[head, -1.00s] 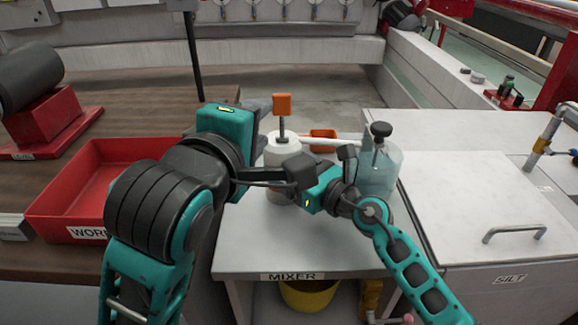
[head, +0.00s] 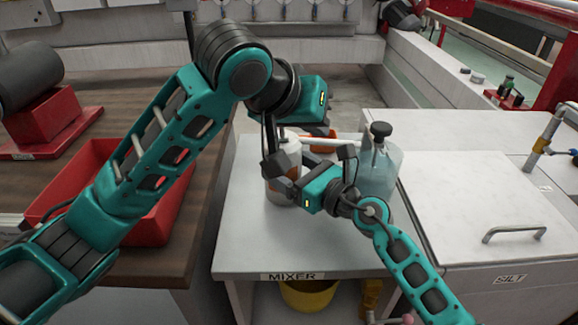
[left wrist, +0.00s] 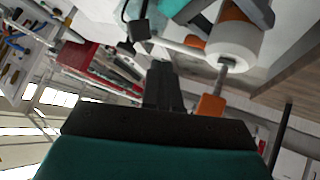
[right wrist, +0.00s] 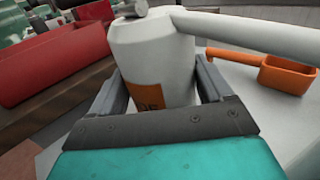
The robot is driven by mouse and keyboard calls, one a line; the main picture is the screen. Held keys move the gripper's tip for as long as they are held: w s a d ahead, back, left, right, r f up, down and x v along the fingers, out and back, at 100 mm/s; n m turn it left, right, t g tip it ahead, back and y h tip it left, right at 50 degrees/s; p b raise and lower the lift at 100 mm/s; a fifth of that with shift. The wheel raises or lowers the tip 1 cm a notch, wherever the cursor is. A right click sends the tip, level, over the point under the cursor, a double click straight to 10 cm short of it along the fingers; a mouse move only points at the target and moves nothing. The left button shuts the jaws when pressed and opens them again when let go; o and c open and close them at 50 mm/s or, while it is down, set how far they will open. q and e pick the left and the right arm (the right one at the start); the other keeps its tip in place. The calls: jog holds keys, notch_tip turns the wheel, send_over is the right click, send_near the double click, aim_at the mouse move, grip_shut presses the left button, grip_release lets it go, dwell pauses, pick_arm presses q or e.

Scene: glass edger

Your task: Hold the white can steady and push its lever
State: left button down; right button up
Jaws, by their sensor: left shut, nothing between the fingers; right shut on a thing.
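The white can (head: 289,148) stands on the mixer table, partly covered by my arms in the head view. My right gripper (right wrist: 157,88) is shut on its body, one finger on each side, and its orange label shows between them. The can's lever, an orange paddle (left wrist: 211,107) on a grey stem, shows in the left wrist view; my left arm hides it in the head view.
A long white spout (right wrist: 245,36) extends from the can. An orange scoop (right wrist: 287,74) and a bluish clear jug (head: 381,170) with a black knob stand close by. A red bin (head: 150,225) lies left. The front of the mixer table (head: 300,245) is clear.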

pick_arm(q)
jog(key=w+a+r+m+g+y, duration=0.1)
jog(key=w+a+r+m+g, duration=0.1)
jog(key=a+r+m+g, duration=0.35)
notch_tip(320, 180, down, 5)
jog(key=shift+w+a+f+m+t, duration=0.1)
jog(key=shift+m+t, duration=0.75)
jog(key=shift+m, duration=0.2)
jog(key=shift+w, duration=1.4)
dwell(1.2)
jog(key=shift+s, duration=1.25)
jog(key=shift+w, duration=1.2)
jog(key=shift+s, duration=1.2)
